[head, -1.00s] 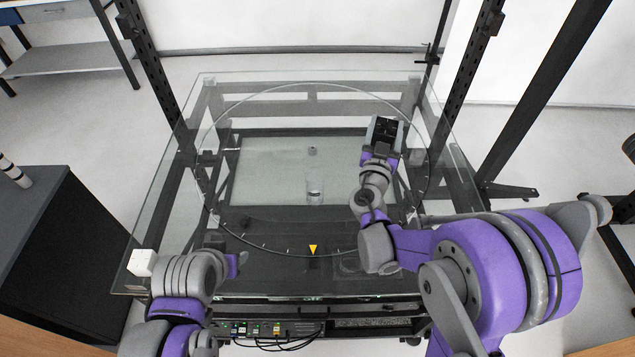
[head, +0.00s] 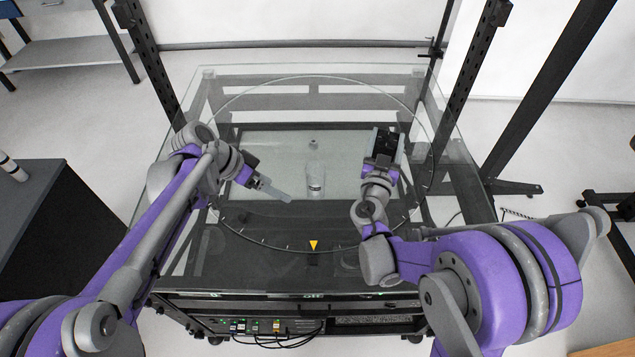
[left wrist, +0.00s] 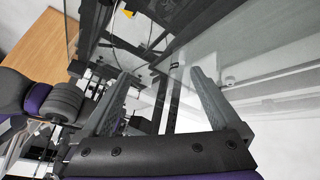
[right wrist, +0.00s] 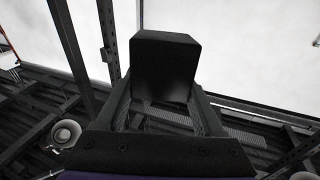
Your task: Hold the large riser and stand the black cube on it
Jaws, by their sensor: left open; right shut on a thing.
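The black cube (head: 385,142) is in my right gripper (head: 383,153), above the right side of the glass turntable. In the right wrist view the cube (right wrist: 165,65) sits between the fingers, its dark face filling the gap. My left gripper (head: 275,190) is over the left middle of the glass, left of a clear bottle-like object. In the left wrist view its two fingers (left wrist: 160,85) are wide apart with nothing between them. I cannot pick out the large riser with certainty.
A yellow triangle marker (head: 313,245) is at the ring's front. Black posts (head: 150,65) rise around the table. The front of the glass is mostly bare.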

